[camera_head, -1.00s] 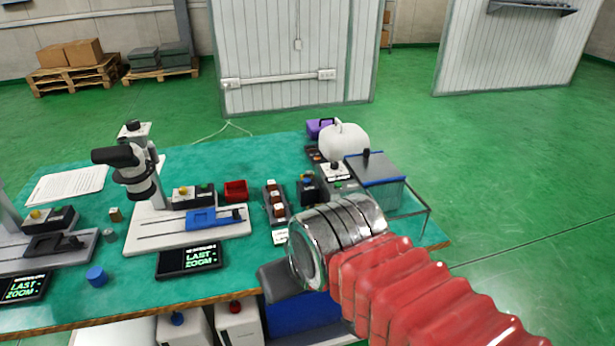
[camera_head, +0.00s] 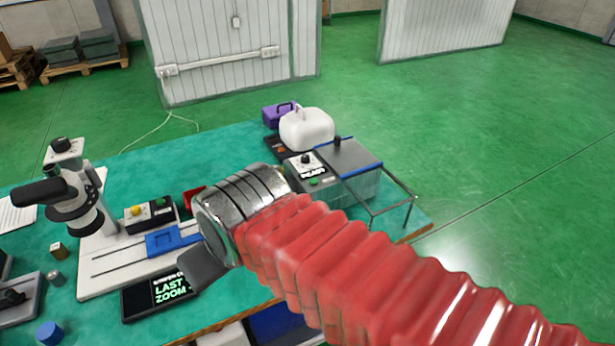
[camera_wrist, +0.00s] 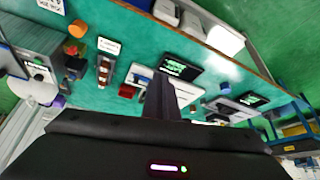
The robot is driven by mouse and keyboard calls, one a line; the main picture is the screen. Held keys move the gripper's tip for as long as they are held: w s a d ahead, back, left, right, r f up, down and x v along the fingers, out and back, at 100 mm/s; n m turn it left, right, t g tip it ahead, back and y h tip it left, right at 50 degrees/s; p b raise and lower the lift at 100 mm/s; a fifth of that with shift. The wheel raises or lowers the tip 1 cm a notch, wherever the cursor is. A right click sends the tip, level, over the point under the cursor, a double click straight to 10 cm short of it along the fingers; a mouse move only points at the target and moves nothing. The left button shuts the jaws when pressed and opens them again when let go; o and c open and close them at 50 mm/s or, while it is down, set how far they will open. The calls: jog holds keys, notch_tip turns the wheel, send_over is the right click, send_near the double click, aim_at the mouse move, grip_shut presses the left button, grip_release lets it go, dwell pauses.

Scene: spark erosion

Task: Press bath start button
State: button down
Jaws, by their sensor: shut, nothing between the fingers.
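The bath (camera_head: 352,170) is a grey tank with a blue-edged lid at the right end of the bench. On its left side is a control box (camera_head: 305,168) with a dark knob, a small lit display and a green button (camera_head: 315,182). In the wrist view the bath (camera_wrist: 32,42) is at the left, with its panel (camera_wrist: 40,72) facing me. My gripper (camera_head: 205,268) is shut and empty, left of and nearer than the bath, over the front of the bench. Its dark fingers (camera_wrist: 160,97) show in the wrist view, pointing away from the bath and apart from it.
A white jug (camera_head: 306,130) and a purple box (camera_head: 278,115) stand behind the control box. A thin metal frame (camera_head: 412,200) juts out right of the bath. Green floor is clear at the right.

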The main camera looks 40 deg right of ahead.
dwell(0.3)
jog(key=w+d+r+m, duration=0.1)
jog(key=w+d+m, duration=0.2)
jog(key=w+d, duration=0.45)
jog(key=m+t+h, duration=0.2)
jog(key=m+t, duration=0.1)
jog(key=m, duration=0.5)
send_over(314, 181)
notch_tip(314, 181, down, 3)
jog(key=shift+s, duration=0.45)
jog(key=shift+f, duration=0.2)
jog(key=shift+f, duration=4.25)
